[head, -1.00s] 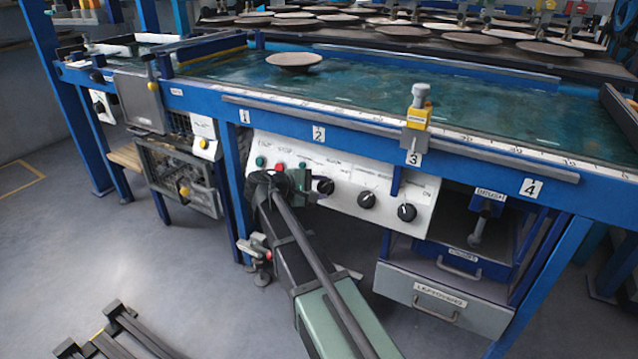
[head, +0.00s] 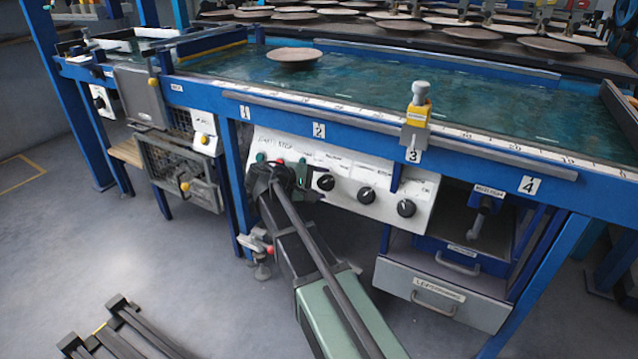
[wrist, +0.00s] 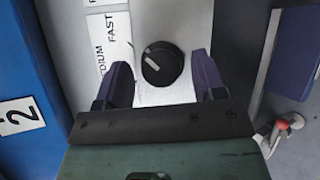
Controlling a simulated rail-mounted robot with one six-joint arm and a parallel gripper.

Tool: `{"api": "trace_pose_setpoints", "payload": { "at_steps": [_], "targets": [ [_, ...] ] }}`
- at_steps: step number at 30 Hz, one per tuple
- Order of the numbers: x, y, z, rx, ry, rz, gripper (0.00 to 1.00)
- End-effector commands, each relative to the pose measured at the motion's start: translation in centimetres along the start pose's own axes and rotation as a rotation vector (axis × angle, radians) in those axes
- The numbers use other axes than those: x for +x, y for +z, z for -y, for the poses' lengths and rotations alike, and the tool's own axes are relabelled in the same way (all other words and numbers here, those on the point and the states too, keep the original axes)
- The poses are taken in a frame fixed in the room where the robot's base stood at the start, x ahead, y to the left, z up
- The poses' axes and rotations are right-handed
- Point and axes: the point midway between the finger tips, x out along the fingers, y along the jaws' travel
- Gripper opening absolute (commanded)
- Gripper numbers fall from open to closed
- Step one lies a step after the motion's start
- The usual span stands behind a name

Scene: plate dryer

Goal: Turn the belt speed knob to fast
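In the wrist view a round black knob (wrist: 162,64) with a white pointer line sits on the white panel, beside a label reading MEDIUM and FAST (wrist: 112,45). Its pointer aims left toward the label; I cannot tell exactly which word it meets. My gripper (wrist: 162,66) is open, with one dark purple finger on each side of the knob and visible gaps between. In the head view my gripper (head: 304,182) is at the control panel (head: 345,198), just left of the leftmost black knob (head: 326,183). Its fingers are hard to make out there.
Two more black knobs (head: 366,195) (head: 406,208) sit to the right on the panel. Red (head: 281,162) and green (head: 262,158) buttons are at its left end, close to my wrist. The blue table edge (head: 330,140) runs above, and a grey drawer (head: 440,295) is below right.

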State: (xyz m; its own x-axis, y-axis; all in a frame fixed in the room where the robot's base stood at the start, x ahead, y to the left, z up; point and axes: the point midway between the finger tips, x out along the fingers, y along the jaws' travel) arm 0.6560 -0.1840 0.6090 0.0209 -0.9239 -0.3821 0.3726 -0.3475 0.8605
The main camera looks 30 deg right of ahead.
Motion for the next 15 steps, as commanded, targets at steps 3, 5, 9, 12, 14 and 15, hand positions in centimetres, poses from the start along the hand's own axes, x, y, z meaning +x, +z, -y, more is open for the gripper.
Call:
{"api": "trace_pose_setpoints", "payload": {
  "at_steps": [3,5,9,12,14,15],
  "targets": [
    [0.0,0.0,0.0,0.000,0.000,0.000,0.63],
    [0.0,0.0,0.0,0.000,0.000,0.001,0.63],
    [-0.5,0.1,-0.1,-0.001,0.000,0.000,0.63],
    [-2.2,0.1,-0.3,-0.002,0.001,-0.002,0.63],
    [-3.6,0.1,-0.4,-0.002,0.001,-0.003,0.63],
    [-4.7,0.1,-0.5,-0.002,0.001,-0.003,0.63]
  ]
}}
